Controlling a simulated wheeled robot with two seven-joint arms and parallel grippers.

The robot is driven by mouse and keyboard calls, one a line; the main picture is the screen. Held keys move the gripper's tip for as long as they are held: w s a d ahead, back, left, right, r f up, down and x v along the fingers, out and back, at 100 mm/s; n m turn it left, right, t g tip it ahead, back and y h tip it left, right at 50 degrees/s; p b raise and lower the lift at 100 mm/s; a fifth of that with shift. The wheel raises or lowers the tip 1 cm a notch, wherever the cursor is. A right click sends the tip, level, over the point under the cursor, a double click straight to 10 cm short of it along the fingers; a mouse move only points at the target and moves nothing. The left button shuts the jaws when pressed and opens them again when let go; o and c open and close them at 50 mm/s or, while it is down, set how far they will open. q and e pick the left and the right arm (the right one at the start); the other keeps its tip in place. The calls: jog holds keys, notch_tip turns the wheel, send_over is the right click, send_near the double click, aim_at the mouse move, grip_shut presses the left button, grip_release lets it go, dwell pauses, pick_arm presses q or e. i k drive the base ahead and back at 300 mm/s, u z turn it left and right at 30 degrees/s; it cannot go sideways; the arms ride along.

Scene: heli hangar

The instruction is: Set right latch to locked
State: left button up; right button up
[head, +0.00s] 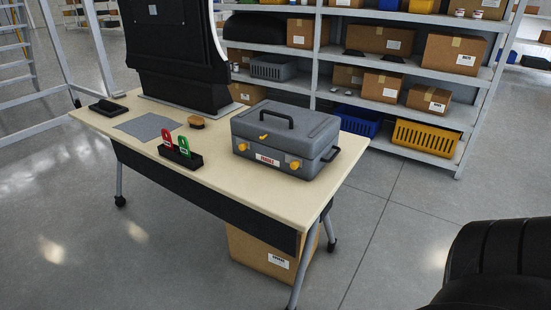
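A grey hard case (286,138) with a black top handle stands closed on the right part of the table. Its front has two yellow latches, a left latch (242,147) and a right latch (295,165), with a red-and-white label (267,160) between them. The latches are too small to tell whether they are locked. A small yellow mark shows on the lid. Neither of my grippers is in view.
The wooden-topped table (115,146) also holds a black holder (181,157) with red and green tags, a brush (196,122), a grey cloth (148,127) and a large black panel (180,50). A cardboard box (268,255) sits underneath. Shelves (455,113) stand behind.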

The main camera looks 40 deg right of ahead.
aim_at(294, 165)
jog(key=z, duration=0.6)
jog(key=i, duration=1)
jog(key=z, duration=0.8)
